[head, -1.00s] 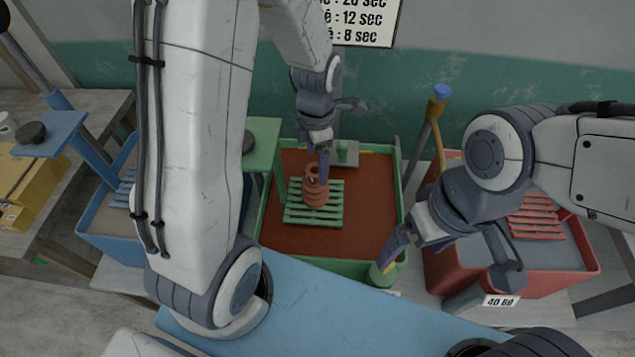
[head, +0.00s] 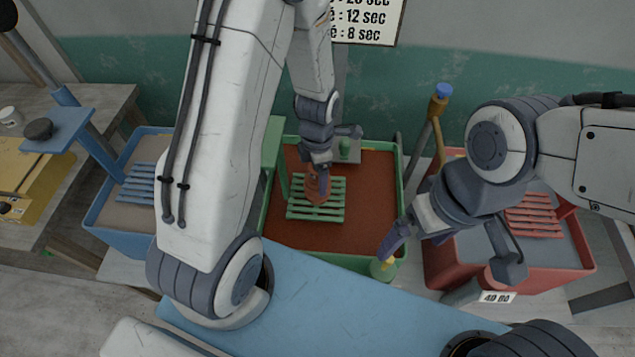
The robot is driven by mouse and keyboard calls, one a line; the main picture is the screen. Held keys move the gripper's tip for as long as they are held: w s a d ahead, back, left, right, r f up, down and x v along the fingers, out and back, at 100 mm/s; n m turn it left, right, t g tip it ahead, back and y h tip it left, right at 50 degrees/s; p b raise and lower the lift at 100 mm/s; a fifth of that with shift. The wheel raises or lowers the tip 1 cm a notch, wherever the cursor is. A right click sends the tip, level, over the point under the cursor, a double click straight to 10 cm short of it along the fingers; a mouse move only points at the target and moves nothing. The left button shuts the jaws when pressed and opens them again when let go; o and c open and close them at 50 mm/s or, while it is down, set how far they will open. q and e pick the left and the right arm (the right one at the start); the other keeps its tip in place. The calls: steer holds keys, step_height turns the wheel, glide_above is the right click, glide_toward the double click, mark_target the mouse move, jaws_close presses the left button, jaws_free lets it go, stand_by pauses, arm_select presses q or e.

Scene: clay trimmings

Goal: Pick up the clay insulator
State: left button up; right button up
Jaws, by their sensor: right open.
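The clay insulator (head: 314,194), a ribbed orange-brown piece, stands on a green slatted rack (head: 330,210) inside the green bin. My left gripper (head: 323,182) reaches down from above at the insulator and hides part of it. One dark finger shows in front of the insulator's upper part. I cannot tell whether its fingers touch or close on it. My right gripper (head: 390,243) is open and empty, pointing down near the right front corner of the green bin, well apart from the insulator.
The green bin (head: 398,205) has a reddish-brown floor. A blue bin (head: 125,240) stands to the left and a red bin (head: 440,270) to the right, each with a slatted rack. A green bottle-like object (head: 383,269) sits below my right gripper. A blue surface (head: 340,300) lies in front.

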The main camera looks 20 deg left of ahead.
arm_select(q)
jaws_close()
steer(key=shift+r, duration=0.15)
